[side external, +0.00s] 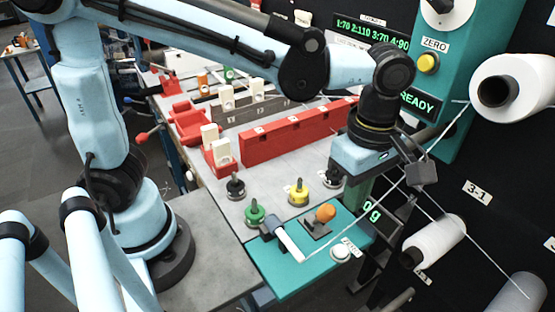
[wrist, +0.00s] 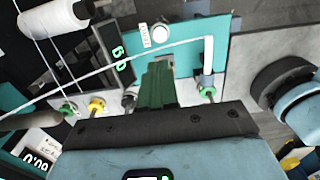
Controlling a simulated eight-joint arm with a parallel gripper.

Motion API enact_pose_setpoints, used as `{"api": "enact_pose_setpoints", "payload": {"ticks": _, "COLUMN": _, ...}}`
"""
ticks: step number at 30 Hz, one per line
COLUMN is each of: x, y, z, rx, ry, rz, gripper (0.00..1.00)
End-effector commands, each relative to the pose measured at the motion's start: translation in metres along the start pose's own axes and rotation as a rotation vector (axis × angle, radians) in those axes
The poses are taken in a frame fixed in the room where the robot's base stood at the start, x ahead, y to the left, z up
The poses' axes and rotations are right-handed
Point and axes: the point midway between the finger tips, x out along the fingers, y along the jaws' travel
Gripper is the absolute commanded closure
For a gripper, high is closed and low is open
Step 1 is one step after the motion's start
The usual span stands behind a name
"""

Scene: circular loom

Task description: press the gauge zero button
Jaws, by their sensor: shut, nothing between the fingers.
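A round white button (side external: 341,251) sits on the right part of a teal plate (side external: 290,272), beside a small white label (side external: 351,246) that seems to read ZERO. In the wrist view the button (wrist: 160,34) lies just beyond my fingertips, near the top edge. A dark gauge display (side external: 374,215) with green digits, seemingly 0 g, stands behind the plate. My gripper (side external: 353,196) points down, its green fingers shut and empty, above the back of the plate and apart from the button. The fingers (wrist: 158,66) also show shut in the wrist view.
A yellow button (side external: 428,62) marked ZERO is on the teal panel at upper right, above a READY display. A white thread runs from a white tube (side external: 290,244) up past my gripper.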

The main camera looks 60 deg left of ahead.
Motion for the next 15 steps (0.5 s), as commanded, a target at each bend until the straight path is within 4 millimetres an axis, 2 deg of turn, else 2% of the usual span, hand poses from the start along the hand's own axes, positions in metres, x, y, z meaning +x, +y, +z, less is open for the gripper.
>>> {"api": "enact_pose_setpoints", "payload": {"ticks": 6, "x": -0.0123, "y": -0.0004, "z": -0.0002, "rx": 0.000, "ry": 0.000, "rz": 0.000, "gripper": 1.00}}
{"api": "enact_pose_setpoints", "payload": {"ticks": 15, "x": -0.0130, "y": -0.0004, "z": -0.0002, "rx": 0.000, "ry": 0.000, "rz": 0.000, "gripper": 1.00}}
